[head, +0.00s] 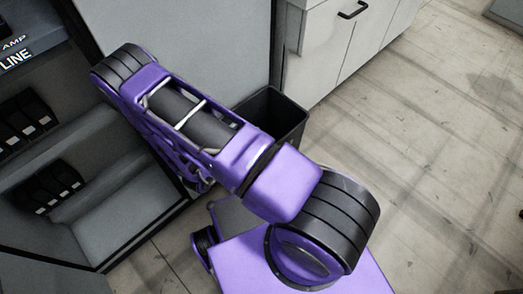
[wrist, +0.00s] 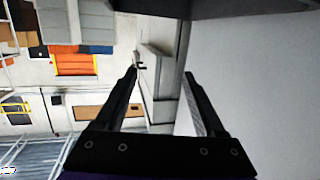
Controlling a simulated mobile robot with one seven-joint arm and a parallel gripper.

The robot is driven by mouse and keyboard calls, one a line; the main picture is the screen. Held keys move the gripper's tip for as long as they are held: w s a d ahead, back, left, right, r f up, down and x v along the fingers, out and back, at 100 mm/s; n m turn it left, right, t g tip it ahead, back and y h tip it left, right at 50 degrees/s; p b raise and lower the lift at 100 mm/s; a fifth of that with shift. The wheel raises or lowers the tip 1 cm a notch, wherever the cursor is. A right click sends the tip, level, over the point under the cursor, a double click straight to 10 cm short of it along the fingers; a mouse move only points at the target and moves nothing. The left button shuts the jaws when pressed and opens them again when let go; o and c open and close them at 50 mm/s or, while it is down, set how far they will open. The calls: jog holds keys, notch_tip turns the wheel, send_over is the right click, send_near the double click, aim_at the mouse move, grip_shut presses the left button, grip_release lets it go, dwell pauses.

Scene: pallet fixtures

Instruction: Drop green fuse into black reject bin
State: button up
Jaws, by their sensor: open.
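My gripper (wrist: 161,74) shows in the wrist view with its two black fingers apart and nothing between them. In the head view the end of my arm is hidden behind its own purple links. The black bin (head: 288,114) stands on the floor behind my arm, between the grey panel and the white cabinet. Its open top shows in part; my arm covers its near left side. I see no green fuse in either view.
At the left, a dark grey shelf unit (head: 128,215) holds several black pieces with white labels (head: 52,187). A white drawer cabinet (head: 345,38) stands behind the bin. The floor (head: 440,150) at the right is clear. Orange crates (wrist: 73,63) show far off in the wrist view.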

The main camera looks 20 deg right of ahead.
jog(key=v, duration=0.6)
jog(key=shift+a, duration=0.1)
